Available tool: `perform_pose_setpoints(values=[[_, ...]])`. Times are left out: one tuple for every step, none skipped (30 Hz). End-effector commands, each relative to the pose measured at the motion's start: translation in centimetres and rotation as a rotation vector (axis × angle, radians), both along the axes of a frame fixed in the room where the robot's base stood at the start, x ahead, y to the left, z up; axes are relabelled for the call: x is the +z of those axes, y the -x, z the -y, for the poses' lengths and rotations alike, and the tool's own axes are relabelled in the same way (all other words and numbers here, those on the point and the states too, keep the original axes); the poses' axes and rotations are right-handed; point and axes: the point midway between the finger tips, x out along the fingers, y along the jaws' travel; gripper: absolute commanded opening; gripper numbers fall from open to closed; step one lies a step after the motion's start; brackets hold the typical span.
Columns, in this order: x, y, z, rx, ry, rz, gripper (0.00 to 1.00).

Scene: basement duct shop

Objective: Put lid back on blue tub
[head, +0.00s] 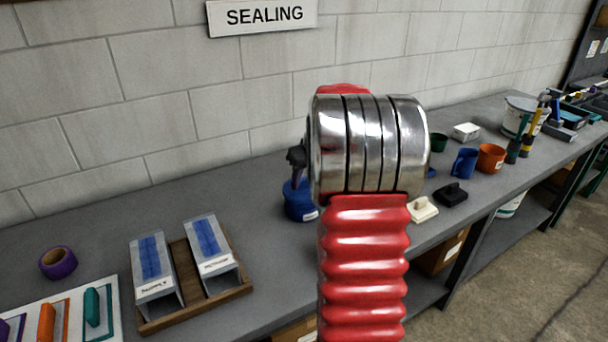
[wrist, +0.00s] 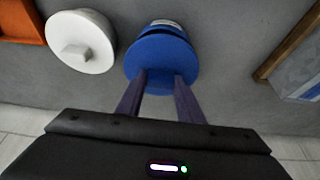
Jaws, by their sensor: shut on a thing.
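The blue tub (head: 299,203) stands on the grey bench in the head view, partly hidden behind my arm. In the wrist view a strip of the tub with its pale label (wrist: 166,23) shows beyond the round blue lid (wrist: 160,52). My gripper (wrist: 164,78) is shut on the blue lid at its near part, where the grip point is partly covered by the fingers. The lid overlaps the tub from above; I cannot tell whether it is seated or just over it. In the head view my dark gripper (head: 297,158) is just above the tub.
A white lid with a square knob (wrist: 83,42) lies beside the tub; a black lid (head: 452,194) lies farther right. A wooden tray (head: 178,319) with two boxes is left of the tub. Blue (head: 465,162) and orange (head: 491,158) pots stand to the right.

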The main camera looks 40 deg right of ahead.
Motion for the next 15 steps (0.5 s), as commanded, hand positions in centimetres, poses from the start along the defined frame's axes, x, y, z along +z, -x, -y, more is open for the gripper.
perform_pose_setpoints(values=[[-0.4,0.0,0.0,-0.001,-0.002,-0.001,0.12],[-0.6,0.0,0.0,-0.001,-0.002,-0.001,0.12],[-0.8,0.0,0.0,-0.001,0.0,0.0,0.12],[-1.0,0.0,0.0,-0.001,0.0,0.001,0.12],[-1.2,0.0,0.0,-0.001,0.0,0.001,0.12],[-1.5,0.0,0.0,-0.001,-0.002,0.0,0.12],[-1.7,0.0,0.0,-0.001,-0.002,0.0,0.12],[-1.9,0.0,0.0,-0.001,-0.002,0.0,0.12],[-2.1,0.0,0.0,-0.001,-0.002,0.0,0.12],[-2.2,0.0,0.0,-0.001,-0.001,0.0,0.12],[-2.3,0.0,0.0,-0.001,0.0,0.0,0.12],[-2.4,0.0,0.0,-0.001,0.0,0.0,0.12],[-2.5,0.0,0.0,-0.001,0.0,0.001,0.12],[-2.5,0.0,0.0,-0.001,0.0,0.001,0.12],[-2.5,0.0,0.0,-0.001,0.0,0.001,0.12]])
